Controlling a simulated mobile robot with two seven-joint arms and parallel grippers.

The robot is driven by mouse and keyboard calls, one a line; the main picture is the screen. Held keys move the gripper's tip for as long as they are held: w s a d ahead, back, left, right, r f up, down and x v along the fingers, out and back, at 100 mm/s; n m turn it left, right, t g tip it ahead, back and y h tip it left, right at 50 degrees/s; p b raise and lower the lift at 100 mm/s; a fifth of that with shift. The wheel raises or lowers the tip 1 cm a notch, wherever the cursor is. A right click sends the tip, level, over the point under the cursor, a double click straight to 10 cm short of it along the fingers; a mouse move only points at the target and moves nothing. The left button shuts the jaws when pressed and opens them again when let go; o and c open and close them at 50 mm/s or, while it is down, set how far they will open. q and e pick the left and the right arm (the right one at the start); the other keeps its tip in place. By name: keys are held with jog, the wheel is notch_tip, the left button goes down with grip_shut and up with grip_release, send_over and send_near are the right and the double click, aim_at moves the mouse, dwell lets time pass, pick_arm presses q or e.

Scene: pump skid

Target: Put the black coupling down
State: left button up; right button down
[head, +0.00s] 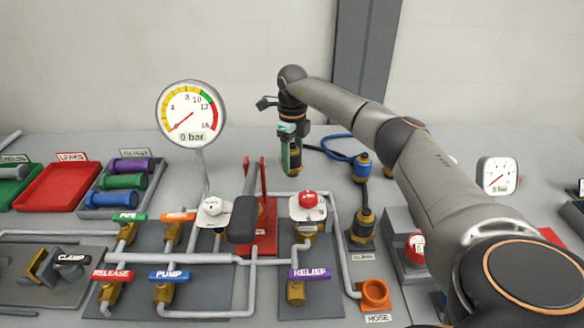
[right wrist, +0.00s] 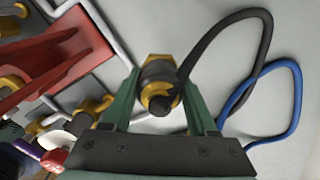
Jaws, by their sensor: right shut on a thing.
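The black coupling (right wrist: 158,78), with brass-coloured parts and a black hose (right wrist: 257,40) from its end, sits between the green fingers of my right gripper (right wrist: 162,88). In the head view my right gripper (head: 287,143) is shut on this coupling (head: 295,167) at the back of the table, behind the red-handled pump. The coupling looks about upright and low, but I cannot tell whether it touches the table. The fingers partly hide it. My left gripper is not in view.
A blue coupling (head: 362,162) with a blue hose (head: 335,143) stands to the right. The large gauge (head: 188,117) and the red pump lever (head: 263,190) are nearby obstacles. An orange socket (head: 375,292) labelled HOSE is at the front. Grey table around the coupling is mostly clear.

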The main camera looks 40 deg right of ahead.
aim_at(292, 168)
jog(key=shift+f, duration=1.6)
jog(key=shift+f, duration=0.15)
jog(key=shift+c, duration=1)
grip_release()
notch_tip(292, 168, up, 12)
jog(key=shift+r, duration=0.2)
